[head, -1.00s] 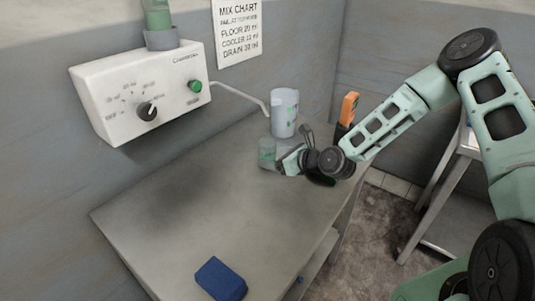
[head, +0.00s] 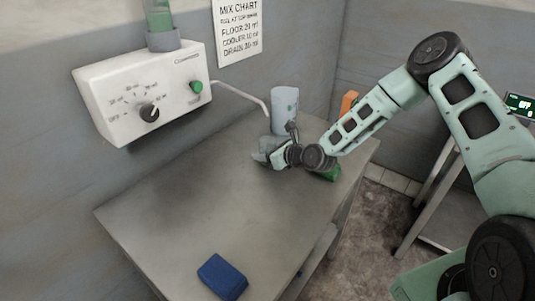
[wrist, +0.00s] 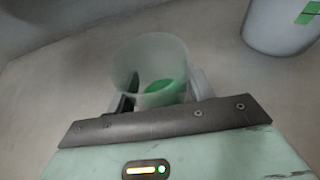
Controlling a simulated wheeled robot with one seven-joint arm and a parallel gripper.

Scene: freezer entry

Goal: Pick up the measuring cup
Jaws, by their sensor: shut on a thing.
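The measuring cup (head: 261,148), a small translucent cup, is at the far part of the grey table, partly hidden by my gripper (head: 275,157). My gripper has its jaws shut on the cup. In the wrist view the cup (wrist: 150,58) stands between the two fingers (wrist: 162,102), its round open rim facing up toward the camera. A green patch shows in or through its lower part. I cannot tell whether its base touches the table.
A larger white container (head: 285,106) stands just behind the cup. An orange object (head: 348,104) and a green object (head: 329,173) are near my wrist. A blue block (head: 222,277) lies at the front of the table (head: 190,215), whose middle is clear. A white dispenser (head: 143,92) hangs on the left wall.

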